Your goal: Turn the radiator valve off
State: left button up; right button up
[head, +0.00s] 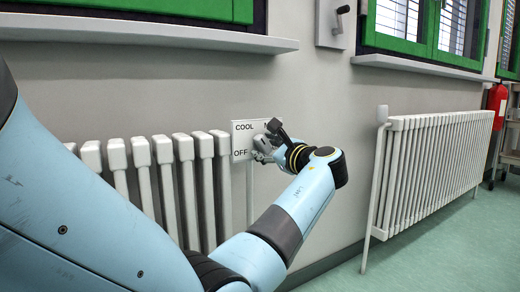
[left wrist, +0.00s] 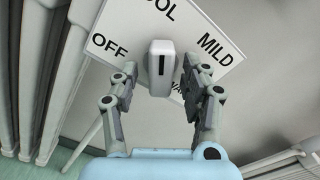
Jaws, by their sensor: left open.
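The radiator valve is a pale knob (left wrist: 161,78) with a dark slot mark, in front of a white dial plate (left wrist: 215,35). The plate reads OFF, COOL and MILD; another label is partly hidden behind the knob and right finger. In the left wrist view the plate looks tilted, and the slot points up, roughly toward COOL. My left gripper (left wrist: 160,72) is open, one finger on each side of the knob with small gaps. In the head view the left gripper (head: 264,146) is at the plate (head: 243,126) and largely hides the knob. My right gripper is not in view.
A white radiator (head: 145,170) stands left of the plate, close to my left arm. A second radiator (head: 428,170) stands on the right. A wall box with a crank handle (head: 330,25), window sills (head: 140,33) and a red extinguisher (head: 497,103) also show. Green floor is clear at the right.

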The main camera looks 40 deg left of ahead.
pick_arm(q)
grip_shut()
dwell(0.3)
